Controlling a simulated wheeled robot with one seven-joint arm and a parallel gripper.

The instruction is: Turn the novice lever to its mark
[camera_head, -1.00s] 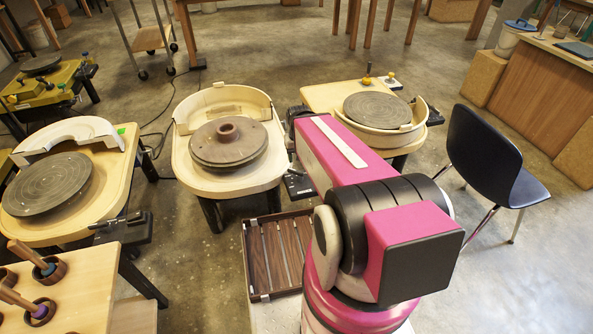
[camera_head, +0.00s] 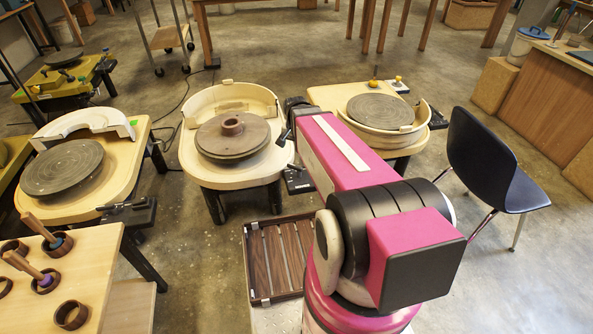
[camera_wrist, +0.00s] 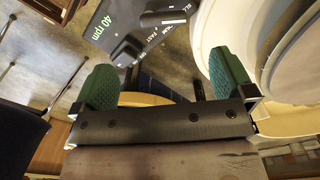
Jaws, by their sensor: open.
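In the wrist view a black control panel (camera_wrist: 113,35) carries green "40 rpm" lettering and small white words. A short grey bar, seemingly a lever (camera_wrist: 163,18), lies across it near the top; the word "novice" cannot be read. My gripper (camera_wrist: 165,78) is open, its two green ridged fingers wide apart with nothing held between them. The panel and lever lie beyond the fingertips, up and slightly left, apparently apart from them. In the head view my arm hides the gripper. The middle wheel's dark lever box (camera_head: 297,180) shows partly beside my arm.
The middle pottery wheel (camera_head: 232,137) stands left of my arm, the right wheel (camera_head: 377,108) behind it. Another wheel (camera_head: 62,168) and a wooden stand with tools (camera_head: 75,262) are at the left. A dark chair (camera_head: 487,165) stands right. A slatted tray (camera_head: 272,262) lies beside my base.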

